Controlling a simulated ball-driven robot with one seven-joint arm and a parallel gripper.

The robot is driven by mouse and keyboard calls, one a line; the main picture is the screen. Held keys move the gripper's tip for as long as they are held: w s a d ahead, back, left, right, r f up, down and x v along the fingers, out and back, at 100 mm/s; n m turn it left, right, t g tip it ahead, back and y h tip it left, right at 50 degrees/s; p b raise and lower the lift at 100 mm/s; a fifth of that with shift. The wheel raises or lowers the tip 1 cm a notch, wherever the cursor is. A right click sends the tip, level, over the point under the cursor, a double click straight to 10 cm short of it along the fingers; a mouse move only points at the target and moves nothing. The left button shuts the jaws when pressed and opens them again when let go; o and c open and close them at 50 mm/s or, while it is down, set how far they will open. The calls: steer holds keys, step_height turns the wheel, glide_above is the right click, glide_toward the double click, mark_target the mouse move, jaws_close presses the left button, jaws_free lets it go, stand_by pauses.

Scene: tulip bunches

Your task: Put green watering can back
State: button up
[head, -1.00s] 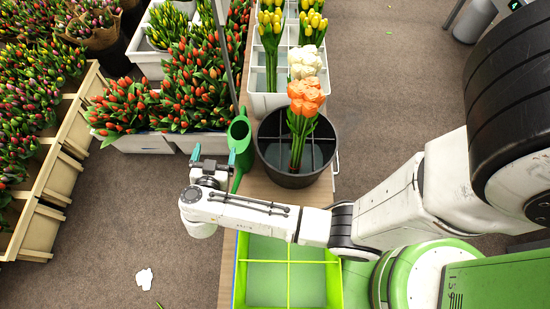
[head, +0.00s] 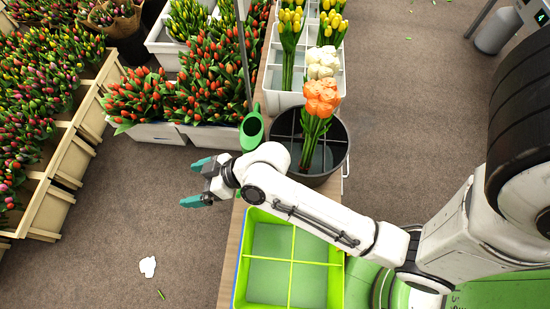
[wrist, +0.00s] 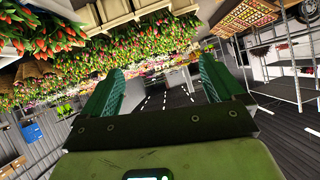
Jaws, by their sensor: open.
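The green watering can (head: 252,128) stands at the left edge of the wooden bench, beside the black bucket (head: 330,165). Its opening and upper body show in the head view; my wrist hides its lower part. My gripper (head: 193,184) is left of and nearer than the can, past the bench edge over the floor. Its teal fingers are apart with nothing between them and point left. In the wrist view my gripper (wrist: 165,92) is also open and empty, and the can is not seen there.
The black bucket holds orange and white tulips. A white divided crate (head: 272,75) with yellow tulips stands behind it. A lime-green divided crate (head: 292,233) sits empty in front. Red tulips in white boxes (head: 155,132) stand left of the bench.

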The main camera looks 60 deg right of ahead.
steer(key=s+d+m+g+h, duration=0.1)
steer(key=s+d+g+h, duration=0.1)
steer(key=s, duration=0.4)
steer(key=s+d+f+m+g+h, duration=0.1)
steer(key=s+d+g, duration=0.3)
steer(key=s, duration=0.3)
steer(key=s+d+f+m+g+h, duration=0.1)
steer(key=s+d+g+h, duration=0.1)
steer(key=s+d, duration=0.3)
steer(key=shift+s+m+g+h, duration=0.3)
steer(key=shift+s+g, duration=0.5)
steer(key=shift+s, duration=0.35)
steer(key=shift+f, duration=0.1)
